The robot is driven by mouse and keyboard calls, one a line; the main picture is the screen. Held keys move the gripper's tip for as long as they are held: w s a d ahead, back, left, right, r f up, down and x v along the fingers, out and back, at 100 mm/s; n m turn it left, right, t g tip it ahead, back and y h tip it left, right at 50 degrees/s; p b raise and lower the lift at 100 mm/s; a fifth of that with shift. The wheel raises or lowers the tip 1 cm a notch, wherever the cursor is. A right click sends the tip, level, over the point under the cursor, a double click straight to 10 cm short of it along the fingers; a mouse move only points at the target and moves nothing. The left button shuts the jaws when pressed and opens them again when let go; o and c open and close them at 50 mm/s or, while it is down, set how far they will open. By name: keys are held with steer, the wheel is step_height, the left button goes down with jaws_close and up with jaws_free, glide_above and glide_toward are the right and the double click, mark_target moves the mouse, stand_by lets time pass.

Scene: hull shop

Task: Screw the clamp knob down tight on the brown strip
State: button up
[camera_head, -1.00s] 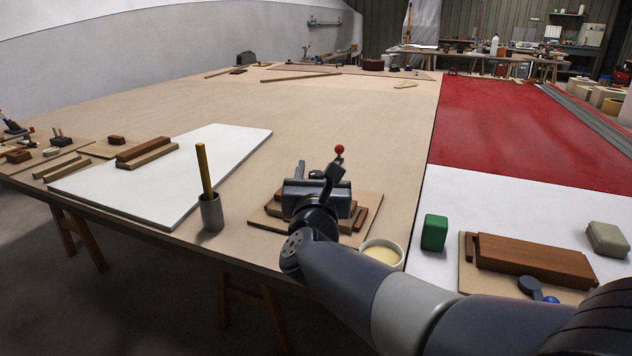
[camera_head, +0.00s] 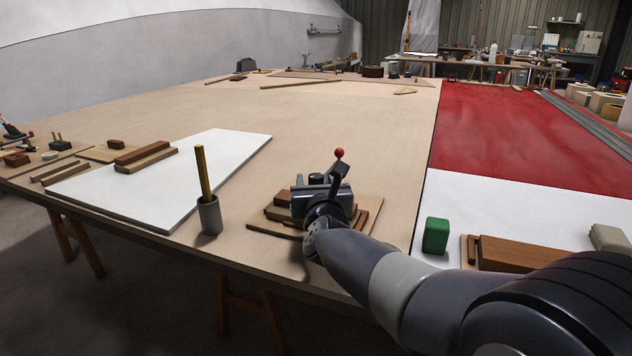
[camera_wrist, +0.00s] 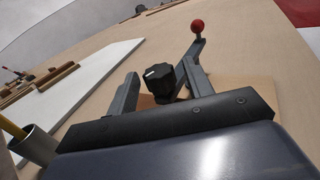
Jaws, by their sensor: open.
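The clamp knob (camera_wrist: 160,80) is black and ribbed with a white mark on top. In the wrist view it stands between the two fingers of my open gripper (camera_wrist: 158,72). A gap shows on its left; the right finger is close, and I cannot tell if it touches. A lever with a red ball (camera_wrist: 197,26) rises behind the right finger; the ball also shows in the head view (camera_head: 339,153). Brown wood, which looks like the brown strip (camera_head: 283,198), lies on a pale board (camera_head: 372,203) under the clamp. My gripper and wrist hide most of the clamp there.
A grey cup (camera_head: 209,216) with a yellow stick stands left of the clamp board. A white panel (camera_head: 215,160) lies further left. A green block (camera_head: 436,235) and a brown wood block (camera_head: 520,254) lie right of my arm.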

steer(key=shift+w+a, duration=0.1)
steer(key=shift+w, duration=0.45)
steer(key=shift+c, duration=0.6)
steer(key=c, duration=0.8)
